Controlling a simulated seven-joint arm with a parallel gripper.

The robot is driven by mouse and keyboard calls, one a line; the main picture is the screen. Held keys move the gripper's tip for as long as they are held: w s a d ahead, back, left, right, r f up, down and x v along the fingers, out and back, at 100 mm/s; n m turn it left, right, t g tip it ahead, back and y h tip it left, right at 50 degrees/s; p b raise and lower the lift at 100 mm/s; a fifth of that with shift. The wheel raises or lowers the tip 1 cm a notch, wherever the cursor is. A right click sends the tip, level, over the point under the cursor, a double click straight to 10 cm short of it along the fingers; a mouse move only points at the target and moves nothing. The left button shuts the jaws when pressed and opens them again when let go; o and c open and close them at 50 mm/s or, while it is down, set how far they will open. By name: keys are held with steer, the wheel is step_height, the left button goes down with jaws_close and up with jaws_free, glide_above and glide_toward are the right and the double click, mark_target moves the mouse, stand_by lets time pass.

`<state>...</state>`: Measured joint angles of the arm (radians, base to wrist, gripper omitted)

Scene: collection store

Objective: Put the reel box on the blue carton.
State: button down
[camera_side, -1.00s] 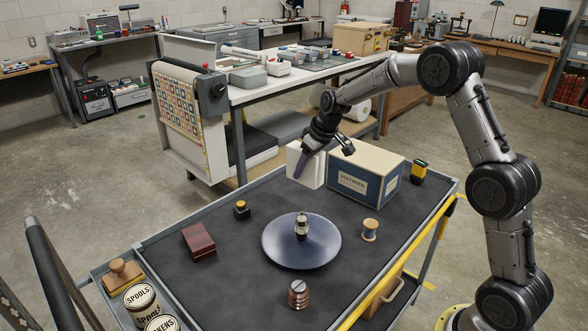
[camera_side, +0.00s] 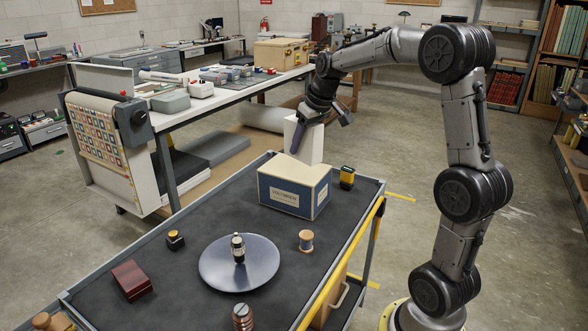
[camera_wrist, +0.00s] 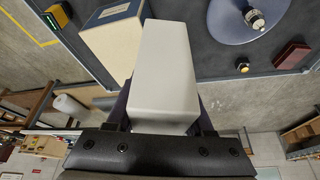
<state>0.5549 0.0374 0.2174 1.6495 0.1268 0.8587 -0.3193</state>
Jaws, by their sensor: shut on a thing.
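The reel box appears to be the plain white upright box (camera_side: 308,144). My gripper (camera_side: 303,130) is shut on it, with a dark purple finger along its side. The blue carton (camera_side: 292,194), with a cream top and a white label, stands on the dark cart top. In the side view the white box is held up at the carton's back edge; its exact gap from the carton is unclear. In the wrist view the white box (camera_wrist: 165,70) fills the middle between my fingers, and the carton (camera_wrist: 108,46) shows to its left, partly covered by it.
A yellow-and-black device (camera_side: 347,177) stands right of the carton. A thread spool (camera_side: 306,240), a round blue-grey plate (camera_side: 220,276) with a small metal piece, a black-and-yellow item (camera_side: 175,239) and a dark red box (camera_side: 131,280) stand nearer. The carton's top looks bare.

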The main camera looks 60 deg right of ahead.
step_height(320, 180, up, 2)
steer(key=s+d+m, duration=0.1)
steer(key=s+d, duration=0.1)
steer(key=d, duration=0.1)
glide_toward(291, 165)
steer(key=shift+w+f, duration=0.15)
steer(key=shift+w, duration=0.45)
steer(key=shift+w+d+f, duration=0.15)
steer(key=shift+w+f, duration=0.05)
steer(key=shift+f, duration=0.1)
steer(key=shift+w+d+f, duration=0.1)
steer(key=shift+f, duration=1.55)
steer(key=shift+f, duration=0.2)
steer(key=shift+c, duration=1.4)
jaws_free()
